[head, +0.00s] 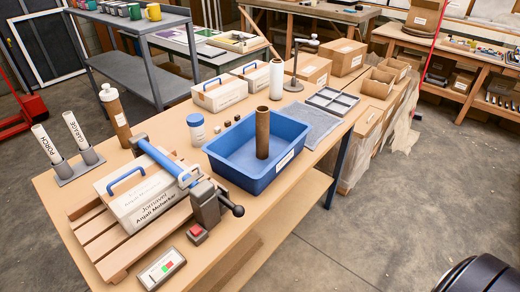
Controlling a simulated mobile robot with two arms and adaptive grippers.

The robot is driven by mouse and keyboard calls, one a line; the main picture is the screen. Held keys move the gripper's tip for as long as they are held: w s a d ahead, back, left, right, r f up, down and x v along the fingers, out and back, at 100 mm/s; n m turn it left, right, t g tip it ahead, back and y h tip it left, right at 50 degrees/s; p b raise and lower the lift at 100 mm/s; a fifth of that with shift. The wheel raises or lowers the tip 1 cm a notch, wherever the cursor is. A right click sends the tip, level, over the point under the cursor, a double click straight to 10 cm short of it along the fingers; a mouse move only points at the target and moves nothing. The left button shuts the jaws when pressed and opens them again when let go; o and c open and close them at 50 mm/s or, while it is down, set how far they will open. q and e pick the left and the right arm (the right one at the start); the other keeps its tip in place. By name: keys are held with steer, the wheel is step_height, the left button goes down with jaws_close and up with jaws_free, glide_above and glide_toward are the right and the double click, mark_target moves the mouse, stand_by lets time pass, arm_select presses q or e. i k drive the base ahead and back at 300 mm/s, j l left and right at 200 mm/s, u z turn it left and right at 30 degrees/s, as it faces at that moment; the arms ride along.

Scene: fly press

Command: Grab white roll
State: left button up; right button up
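A plain white roll (276,79) stands upright towards the back of the wooden workbench, behind the blue bin. Two more white rolls, marked PORCH (46,145) and GARAGE (75,131), lean in a grey holder (78,168) at the bench's left end. Which white roll the task means cannot be told from the picture. Neither of my grippers shows in the head view.
A blue bin (231,175) holds an upright brown tube (262,135). A device with a blue bar (165,162) and black-knobbed lever lies across a labelled white box (137,205) on wooden slats. White boxes (218,95) and a dark stand (294,84) flank the plain roll.

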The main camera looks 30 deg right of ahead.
mark_target(276, 65)
steer(key=l+z, duration=0.2)
steer(key=l, duration=1.75)
